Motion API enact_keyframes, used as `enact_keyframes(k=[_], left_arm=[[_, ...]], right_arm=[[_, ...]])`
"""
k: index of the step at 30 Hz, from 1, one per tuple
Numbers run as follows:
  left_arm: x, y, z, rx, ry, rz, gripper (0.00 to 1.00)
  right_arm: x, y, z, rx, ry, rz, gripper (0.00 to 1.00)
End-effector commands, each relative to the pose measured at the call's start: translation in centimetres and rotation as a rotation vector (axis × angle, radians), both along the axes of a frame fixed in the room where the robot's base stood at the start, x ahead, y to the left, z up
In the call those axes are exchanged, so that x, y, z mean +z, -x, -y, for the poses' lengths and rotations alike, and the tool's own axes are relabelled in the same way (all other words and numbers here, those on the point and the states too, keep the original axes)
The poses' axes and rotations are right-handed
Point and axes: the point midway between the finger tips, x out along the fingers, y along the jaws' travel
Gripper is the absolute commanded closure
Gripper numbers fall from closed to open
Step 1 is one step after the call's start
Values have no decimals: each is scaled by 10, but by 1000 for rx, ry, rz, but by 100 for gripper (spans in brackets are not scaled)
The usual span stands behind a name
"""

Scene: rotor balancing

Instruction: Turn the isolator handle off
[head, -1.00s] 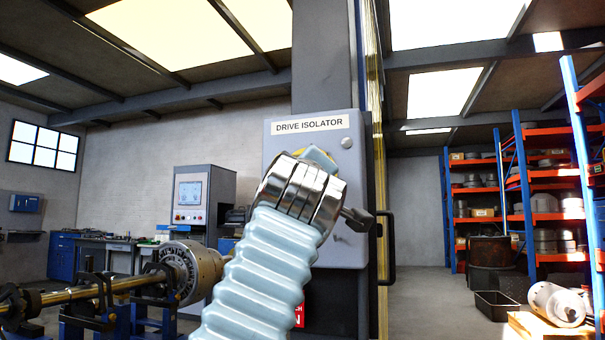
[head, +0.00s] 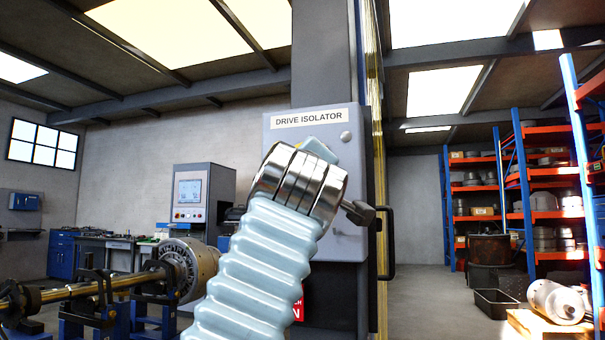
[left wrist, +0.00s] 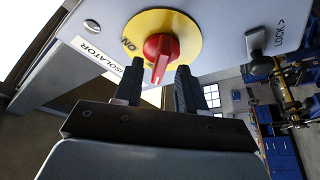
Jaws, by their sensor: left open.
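The isolator handle (left wrist: 160,52) is a red knob with a pointed grip on a round yellow plate (left wrist: 188,30) marked ON. It shows in the left wrist view; in the head view my left arm hides it. My left gripper (left wrist: 160,66) is open, with one dark finger on each side of the grip's pointed end. Small gaps show between the fingers and the grip, and I see no contact. The grey isolator box (head: 345,240), labelled DRIVE ISOLATOR, stands ahead in the head view. My right gripper is out of view.
A dark knob (head: 358,213) sticks out at the box's right side, near a black pull handle (head: 388,245). A rotor (head: 190,268) on a shaft stands at left, before a control cabinet (head: 204,200). Orange racks (head: 530,172) stand at right; floor before them is partly clear.

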Motion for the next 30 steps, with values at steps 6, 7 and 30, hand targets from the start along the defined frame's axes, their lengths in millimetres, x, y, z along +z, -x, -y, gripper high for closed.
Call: enact_keyframes(k=[6,7,30], left_arm=[[-23,51,0,-5,2,4,60],[-25,58,-1,-4,2,4,60],[-34,120,-3,-1,0,-1,60]], right_arm=[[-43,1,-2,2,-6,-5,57],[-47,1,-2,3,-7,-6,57],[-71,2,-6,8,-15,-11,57]])
